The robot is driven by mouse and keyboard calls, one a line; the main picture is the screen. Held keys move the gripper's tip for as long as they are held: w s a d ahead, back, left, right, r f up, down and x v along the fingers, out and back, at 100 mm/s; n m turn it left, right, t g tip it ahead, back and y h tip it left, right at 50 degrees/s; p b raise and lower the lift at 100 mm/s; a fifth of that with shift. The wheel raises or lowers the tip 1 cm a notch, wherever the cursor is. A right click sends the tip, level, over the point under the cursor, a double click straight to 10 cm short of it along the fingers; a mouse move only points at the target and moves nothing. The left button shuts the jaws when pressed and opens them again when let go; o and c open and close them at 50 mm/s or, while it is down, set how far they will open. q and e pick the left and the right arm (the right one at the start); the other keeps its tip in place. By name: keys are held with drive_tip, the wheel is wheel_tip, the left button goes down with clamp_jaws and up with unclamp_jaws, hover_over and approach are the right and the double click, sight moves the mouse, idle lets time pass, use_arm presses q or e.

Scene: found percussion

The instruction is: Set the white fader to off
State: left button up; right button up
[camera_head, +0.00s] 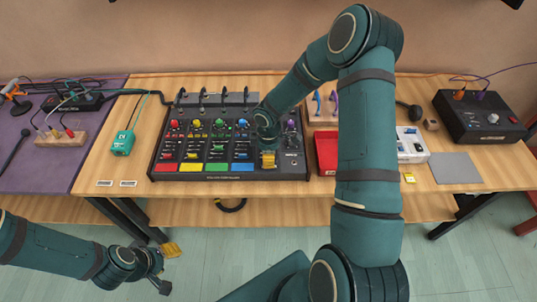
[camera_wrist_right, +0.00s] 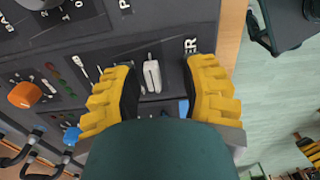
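The white fader (camera_wrist_right: 151,75) is a small pale slider cap in a slot on the dark mixer panel (camera_wrist_right: 95,50) in the right wrist view. My right gripper (camera_wrist_right: 160,72) is open, with one yellow finger on each side of the fader and a gap to both. I cannot tell its exact height above the panel. In the head view, the right gripper (camera_head: 268,160) is over the right part of the mixer (camera_head: 230,175) and hides the fader. My left gripper (camera_head: 167,268) is empty and looks open, in front of the table, low at the left.
An orange knob (camera_wrist_right: 25,95) is on the panel. A red tray (camera_head: 327,152) and white box (camera_head: 412,145) stand right of the mixer, a black box (camera_head: 480,118) farther right. A green box (camera_head: 123,143) is at left. Cables rise behind the mixer.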

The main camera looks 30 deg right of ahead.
wheel_tip(320, 180, up, 12)
idle(0.6)
idle(0.4)
